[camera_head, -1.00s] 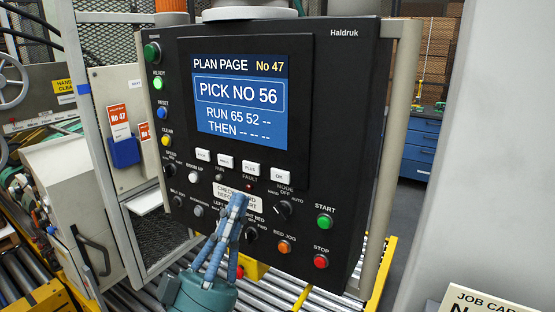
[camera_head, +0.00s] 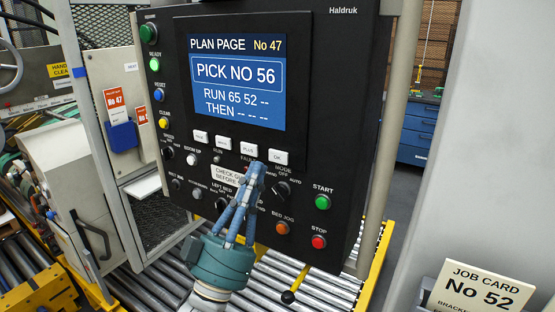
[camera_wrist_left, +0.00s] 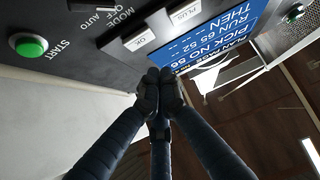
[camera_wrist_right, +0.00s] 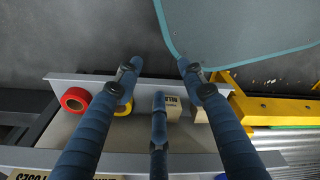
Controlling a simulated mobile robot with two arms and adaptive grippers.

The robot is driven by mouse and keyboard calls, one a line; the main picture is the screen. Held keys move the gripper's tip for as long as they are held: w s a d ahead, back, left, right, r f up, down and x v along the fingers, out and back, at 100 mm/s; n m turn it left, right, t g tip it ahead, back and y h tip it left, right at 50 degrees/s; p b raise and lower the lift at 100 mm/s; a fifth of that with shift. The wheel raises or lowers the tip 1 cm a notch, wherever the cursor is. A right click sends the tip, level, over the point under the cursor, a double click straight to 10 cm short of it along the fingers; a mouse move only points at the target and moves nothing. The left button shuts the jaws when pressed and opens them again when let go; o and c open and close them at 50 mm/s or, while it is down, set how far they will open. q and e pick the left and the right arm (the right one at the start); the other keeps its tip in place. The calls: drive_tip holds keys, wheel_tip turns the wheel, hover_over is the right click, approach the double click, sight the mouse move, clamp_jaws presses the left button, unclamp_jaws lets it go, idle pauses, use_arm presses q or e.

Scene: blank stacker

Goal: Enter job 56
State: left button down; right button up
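The black Haldruk panel's blue screen (camera_head: 237,82) reads PLAN PAGE No 47, PICK NO 56, RUN 65 52 --, THEN -- -- --. Below it are white keys, among them PLUS (camera_head: 249,149) and OK (camera_head: 278,156). My left gripper (camera_head: 256,168) has its fingertips together, just below PLUS and OK. In the left wrist view its closed tips (camera_wrist_left: 159,82) show near the OK key (camera_wrist_left: 140,39); I cannot tell whether they touch the panel. My right gripper (camera_wrist_right: 158,85) is open and empty in its wrist view, above a shelf with tape rolls and small boxes.
Green START (camera_head: 322,202), red STOP (camera_head: 319,242) and orange BED JOG (camera_head: 282,228) buttons sit at the lower right of the panel. A job card (camera_head: 482,290) reading No 52 stands at bottom right. A roller conveyor (camera_head: 150,285) runs below. A red tape roll (camera_wrist_right: 75,99) lies on the shelf.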

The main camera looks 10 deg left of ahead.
sight(278, 157)
use_arm(q)
drive_tip(key=w, duration=0.1)
drive_tip(key=w+d, duration=0.1)
drive_tip(key=shift+w+d, duration=0.1)
drive_tip(key=shift+w, duration=0.3)
use_arm(e)
drive_tip(key=s, duration=0.2)
drive_tip(key=shift+s+f, duration=0.3)
drive_tip(key=shift+f, duration=0.05)
drive_tip(key=shift+w, duration=0.1)
drive_tip(key=shift+w, duration=0.35)
use_arm(q)
drive_tip(key=shift+w, duration=0.15)
drive_tip(key=shift+w+d, duration=0.15)
drive_tip(key=shift+w, duration=0.1)
